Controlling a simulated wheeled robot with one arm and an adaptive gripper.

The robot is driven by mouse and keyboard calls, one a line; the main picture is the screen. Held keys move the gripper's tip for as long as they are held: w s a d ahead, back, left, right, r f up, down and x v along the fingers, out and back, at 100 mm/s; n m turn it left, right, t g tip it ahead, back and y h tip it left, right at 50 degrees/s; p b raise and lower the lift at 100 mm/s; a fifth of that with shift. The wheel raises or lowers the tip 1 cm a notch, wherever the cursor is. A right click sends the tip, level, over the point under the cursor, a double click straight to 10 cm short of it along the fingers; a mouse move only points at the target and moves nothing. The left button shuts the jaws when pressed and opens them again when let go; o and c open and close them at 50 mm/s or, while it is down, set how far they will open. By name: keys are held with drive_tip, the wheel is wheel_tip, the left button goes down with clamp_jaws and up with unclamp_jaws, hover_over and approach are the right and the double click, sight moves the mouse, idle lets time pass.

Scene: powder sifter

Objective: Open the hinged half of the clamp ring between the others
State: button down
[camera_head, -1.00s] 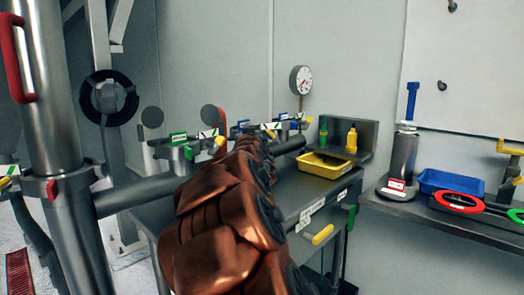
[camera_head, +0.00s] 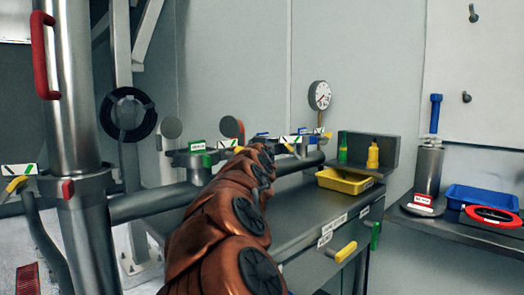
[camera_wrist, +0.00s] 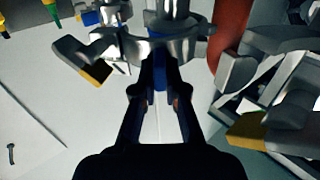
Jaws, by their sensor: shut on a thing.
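In the wrist view my gripper (camera_wrist: 160,82) is shut on a blue tab (camera_wrist: 158,76) below a grey metal clamp ring (camera_wrist: 150,43). The ring's curved band spans the top of the view. A lever with a yellow tip (camera_wrist: 95,72) is left of it. Another grey clamp with a yellow-tipped lever (camera_wrist: 246,130) is on the right. I cannot tell how far the ring's hinged half is open.
A thick steel column (camera_head: 82,110) with a red handle (camera_head: 44,55) stands at left. A side shelf at right holds a blue tray (camera_head: 482,196) and a red ring (camera_head: 493,216).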

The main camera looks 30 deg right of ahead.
drive_tip(key=c, duration=1.2)
unclamp_jaws()
drive_tip(key=shift+s, duration=0.1)
drive_tip(key=shift+s, duration=0.1)
drive_tip(key=v, duration=1.1)
drive_tip(key=shift+s+a, duration=0.25)
drive_tip(key=shift+s, duration=0.05)
